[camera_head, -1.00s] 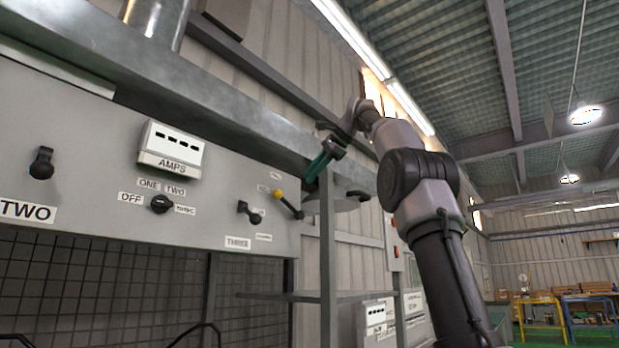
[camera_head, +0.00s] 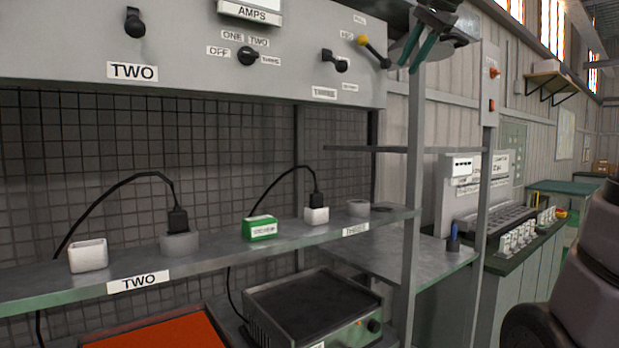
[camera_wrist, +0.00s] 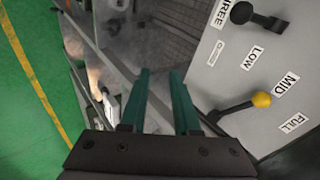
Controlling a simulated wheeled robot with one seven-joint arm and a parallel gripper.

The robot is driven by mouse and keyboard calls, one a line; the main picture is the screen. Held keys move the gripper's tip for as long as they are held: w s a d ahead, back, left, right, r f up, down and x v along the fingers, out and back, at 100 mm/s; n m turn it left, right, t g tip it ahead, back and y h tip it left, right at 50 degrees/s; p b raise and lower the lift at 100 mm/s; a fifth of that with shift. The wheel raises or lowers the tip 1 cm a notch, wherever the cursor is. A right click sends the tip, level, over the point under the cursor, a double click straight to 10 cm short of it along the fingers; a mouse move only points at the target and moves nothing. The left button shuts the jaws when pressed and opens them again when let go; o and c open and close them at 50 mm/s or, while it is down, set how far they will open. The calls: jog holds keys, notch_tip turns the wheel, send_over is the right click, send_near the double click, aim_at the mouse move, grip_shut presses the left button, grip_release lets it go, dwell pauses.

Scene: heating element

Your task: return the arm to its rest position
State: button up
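My gripper (camera_head: 416,52) shows at the upper right of centre in the head view, with two dark green fingers. In the wrist view its fingers (camera_wrist: 160,100) are parallel with a clear gap and nothing between them. The yellow-knobbed lever (camera_head: 372,50) on the grey panel is to the left of the gripper, with a visible gap. In the wrist view the yellow knob (camera_wrist: 262,99) lies near the MID and FULL labels, to the right of the fingers. Part of my arm (camera_head: 590,270) fills the lower right of the head view.
The grey panel (camera_head: 190,60) carries other black knobs. A metal post (camera_head: 415,150) stands below the gripper. A shelf (camera_head: 220,258) holds plugs and a green box (camera_head: 260,228). A hot plate (camera_head: 310,305) sits beneath. Green floor (camera_wrist: 30,120) shows in the wrist view.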

jog(key=s+f+n, duration=0.2)
jog(key=s+f, duration=0.3)
jog(key=f, duration=0.4)
jog(key=s+d+f+n+h, duration=0.1)
jog(key=s+f+n, duration=0.1)
jog(key=s+f, duration=0.4)
jog(key=s+f+n, duration=0.2)
jog(key=s+f, duration=0.4)
jog(key=f, duration=0.7)
jog(key=shift+s+d+g+h, duration=0.2)
jog(key=shift+d+g+h, duration=0.1)
jog(key=shift+g, duration=0.1)
jog(key=shift+a, duration=0.1)
